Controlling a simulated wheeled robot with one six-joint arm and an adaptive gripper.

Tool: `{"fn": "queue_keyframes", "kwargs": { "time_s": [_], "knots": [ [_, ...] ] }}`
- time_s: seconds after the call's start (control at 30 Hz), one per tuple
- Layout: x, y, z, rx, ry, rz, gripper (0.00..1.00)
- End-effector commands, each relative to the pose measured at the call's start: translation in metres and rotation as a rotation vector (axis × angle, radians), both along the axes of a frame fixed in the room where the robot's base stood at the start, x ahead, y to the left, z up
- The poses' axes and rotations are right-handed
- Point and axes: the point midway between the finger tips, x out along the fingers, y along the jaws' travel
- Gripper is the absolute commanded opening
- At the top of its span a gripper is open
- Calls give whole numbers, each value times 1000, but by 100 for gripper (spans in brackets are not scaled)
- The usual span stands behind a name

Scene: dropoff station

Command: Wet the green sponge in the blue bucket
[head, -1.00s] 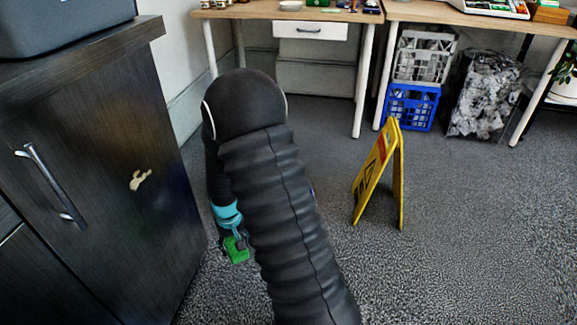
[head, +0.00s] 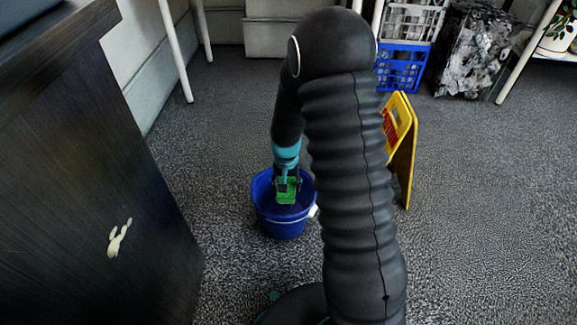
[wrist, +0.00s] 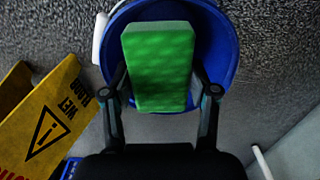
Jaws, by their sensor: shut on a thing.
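My gripper (head: 287,183) is shut on the green sponge (head: 287,196). The sponge is a green block held between the two fingers; in the wrist view the green sponge (wrist: 159,66) hangs in front of the blue bucket (wrist: 222,40). In the head view the blue bucket (head: 284,226) stands on the floor, and the sponge appears over its opening or at rim level. I cannot tell how deep it is or whether it touches water. My arm hides part of the bucket's right side.
A yellow wet-floor sign (head: 402,148) stands right of the bucket, behind my arm. A dark cabinet (head: 90,190) is at the left. A blue crate (head: 402,68) is at the back. The grey floor between cabinet and bucket is clear.

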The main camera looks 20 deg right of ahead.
Motion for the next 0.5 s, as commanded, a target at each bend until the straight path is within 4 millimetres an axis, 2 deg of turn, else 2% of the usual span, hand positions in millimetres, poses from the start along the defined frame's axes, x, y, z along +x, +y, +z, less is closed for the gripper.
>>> {"fn": "queue_keyframes", "kwargs": {
  "time_s": [0.5],
  "knots": [
    [34, -6, 6, -1, 2, -999, 31]
  ]
}}
